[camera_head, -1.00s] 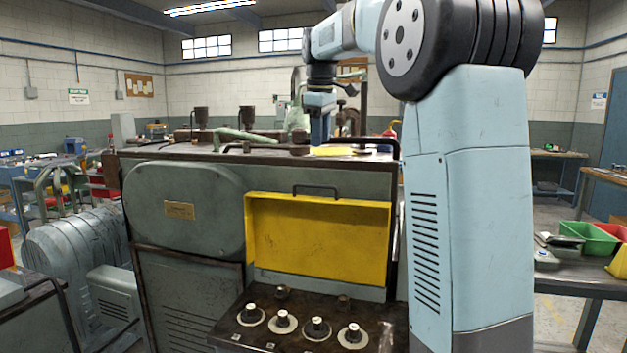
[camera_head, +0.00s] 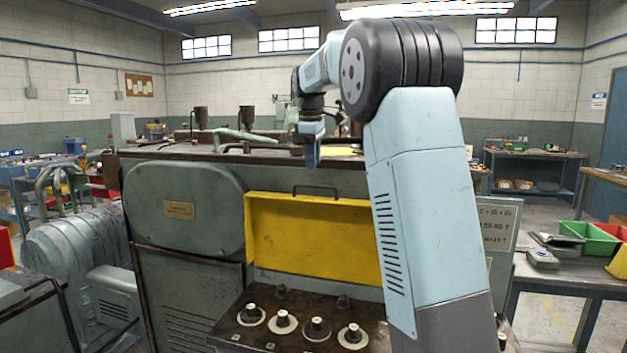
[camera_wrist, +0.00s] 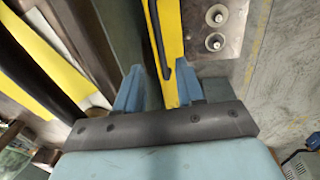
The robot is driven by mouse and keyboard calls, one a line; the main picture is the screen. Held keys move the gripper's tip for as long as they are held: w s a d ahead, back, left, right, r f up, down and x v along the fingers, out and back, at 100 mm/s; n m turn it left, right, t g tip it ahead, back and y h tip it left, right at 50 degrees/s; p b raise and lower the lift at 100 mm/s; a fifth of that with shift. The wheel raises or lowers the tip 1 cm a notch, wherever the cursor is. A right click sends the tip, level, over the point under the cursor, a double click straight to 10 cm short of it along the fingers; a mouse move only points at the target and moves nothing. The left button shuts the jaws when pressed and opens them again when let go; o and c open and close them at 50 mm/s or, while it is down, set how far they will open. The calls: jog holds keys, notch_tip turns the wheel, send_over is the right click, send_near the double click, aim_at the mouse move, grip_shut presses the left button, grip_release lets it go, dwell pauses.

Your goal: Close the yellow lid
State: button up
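The yellow lid (camera_head: 310,238) stands open and upright at the back of the knob panel (camera_head: 258,341). A dark bar handle (camera_head: 316,188) is on its top edge. My gripper (camera_head: 311,162) points down above and apparently behind the handle. In the wrist view my gripper (camera_wrist: 162,75) is open, with its two blue fingers apart. The edge of the yellow lid (camera_wrist: 169,38) and the dark handle (camera_wrist: 182,76) show between and just beyond the fingers, nearer the right one. I cannot tell whether they touch.
Several round knobs (camera_head: 316,328) sit on the panel in front of the lid. The green machine body (camera_head: 185,215) fills the left. A side table with green bins (camera_head: 590,238) stands at the right. My arm covers the lid's right end.

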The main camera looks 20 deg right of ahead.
jog(key=f, duration=0.6)
jog(key=shift+w+d+f, duration=0.25)
jog(key=shift+w, duration=0.15)
grip_shut()
dwell(0.4)
